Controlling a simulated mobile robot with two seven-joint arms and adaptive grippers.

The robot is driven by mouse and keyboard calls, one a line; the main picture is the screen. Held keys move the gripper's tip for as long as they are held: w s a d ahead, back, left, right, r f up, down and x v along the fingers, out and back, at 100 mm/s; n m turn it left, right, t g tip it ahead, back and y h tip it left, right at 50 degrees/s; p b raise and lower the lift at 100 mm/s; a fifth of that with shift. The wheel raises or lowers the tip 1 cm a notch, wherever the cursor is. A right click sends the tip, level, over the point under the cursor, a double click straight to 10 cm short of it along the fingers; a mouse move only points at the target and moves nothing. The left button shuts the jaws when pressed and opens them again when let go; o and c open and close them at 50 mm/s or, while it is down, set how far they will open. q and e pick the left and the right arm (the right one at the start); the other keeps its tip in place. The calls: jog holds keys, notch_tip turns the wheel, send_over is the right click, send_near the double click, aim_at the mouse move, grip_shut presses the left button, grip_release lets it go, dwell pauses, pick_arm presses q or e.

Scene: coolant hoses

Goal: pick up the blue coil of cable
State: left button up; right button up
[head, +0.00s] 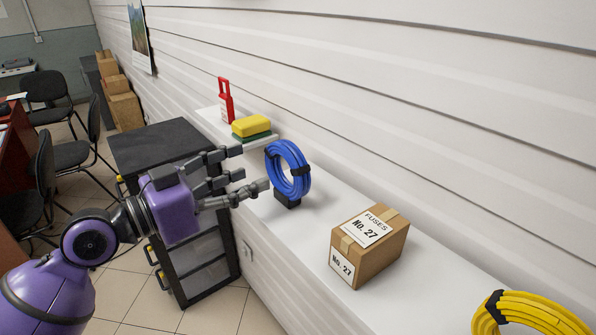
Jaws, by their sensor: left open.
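The blue coil of cable (291,168) stands upright on the white ledge, held together by black ties, with a black block at its foot. My left gripper (252,171) is open just to the left of the coil, its fingers pointing toward it. The fingertips look close to the coil, but I cannot tell whether any of them touches it. Nothing shows between the fingers. My right gripper is not in view.
A box marked Fuses No. 27 (370,245) stands on the ledge (305,225) right of the coil. A yellow coil (535,312) lies at bottom right. A yellow block (251,125), a green one and a red tag (226,99) are behind. A dark cabinet (165,142) stands left.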

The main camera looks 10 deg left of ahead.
aim_at(274, 174)
pick_arm(q)
jog(key=shift+w+d+r+p, duration=0.3)
jog(key=shift+w+d, duration=0.1)
jog(key=shift+w, duration=0.25)
jog(key=x, duration=0.1)
jog(key=p+x, duration=0.1)
jog(key=x, duration=0.2)
jog(key=shift+w+d+f, duration=0.25)
jog(key=shift+d+f, duration=0.05)
jog(key=shift+f, duration=0.05)
jog(key=shift+w+d+f, duration=0.1)
jog(key=shift+w, duration=0.05)
jog(key=shift+f, duration=0.1)
jog(key=c, duration=1.3)
grip_shut()
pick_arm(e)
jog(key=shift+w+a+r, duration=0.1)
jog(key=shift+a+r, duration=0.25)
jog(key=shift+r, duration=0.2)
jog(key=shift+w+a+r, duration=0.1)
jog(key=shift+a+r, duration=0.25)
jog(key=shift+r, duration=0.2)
